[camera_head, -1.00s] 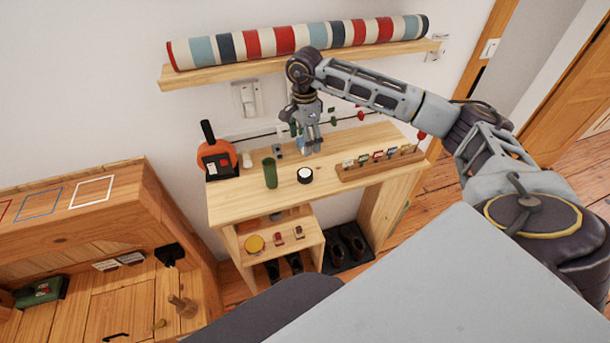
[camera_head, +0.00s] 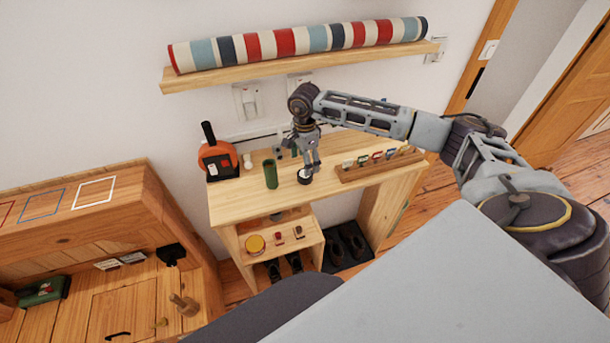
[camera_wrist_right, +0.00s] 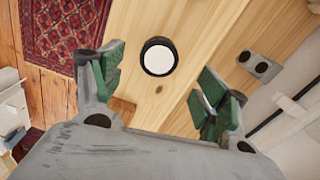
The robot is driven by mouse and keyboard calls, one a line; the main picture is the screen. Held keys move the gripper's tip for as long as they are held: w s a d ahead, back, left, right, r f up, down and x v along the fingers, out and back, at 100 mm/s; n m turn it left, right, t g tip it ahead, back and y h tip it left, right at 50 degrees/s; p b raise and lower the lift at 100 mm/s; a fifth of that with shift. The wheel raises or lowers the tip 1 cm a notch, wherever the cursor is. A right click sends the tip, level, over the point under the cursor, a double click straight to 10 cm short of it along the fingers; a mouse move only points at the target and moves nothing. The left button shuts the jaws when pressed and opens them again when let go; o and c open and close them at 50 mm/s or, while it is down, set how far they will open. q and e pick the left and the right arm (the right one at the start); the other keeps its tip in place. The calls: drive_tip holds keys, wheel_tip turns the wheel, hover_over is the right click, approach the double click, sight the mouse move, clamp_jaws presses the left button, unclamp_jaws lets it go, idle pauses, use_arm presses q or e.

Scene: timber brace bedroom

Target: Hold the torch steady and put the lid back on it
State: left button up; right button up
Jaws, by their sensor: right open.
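The torch looks to be the green upright cylinder (camera_head: 270,175) standing on the wooden shelf top. The lid looks to be the small round black piece with a white face (camera_head: 304,177), lying flat right of the torch. My right gripper (camera_head: 309,166) is open, pointing down just above and behind the lid. In the right wrist view the lid (camera_wrist_right: 158,57) shows whole, ahead of the gap between my green-padded fingers (camera_wrist_right: 160,84), with nothing between them. The torch does not show there. My left gripper is not in view.
An orange and black item (camera_head: 215,157) stands at the shelf's left end. A wooden rack (camera_head: 378,166) with several small coloured tags is to the right. A wall ledge (camera_head: 300,64) holds a striped roll above. The front of the shelf top (camera_head: 245,206) is clear.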

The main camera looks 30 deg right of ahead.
drive_tip(key=shift+f, duration=0.15)
drive_tip(key=shift+s+d+f+p, duration=0.1)
drive_tip(key=shift+f+p, duration=0.65)
drive_tip(key=shift+f, duration=1.75)
drive_tip(key=shift+c, duration=0.3)
drive_tip(key=c, duration=0.9)
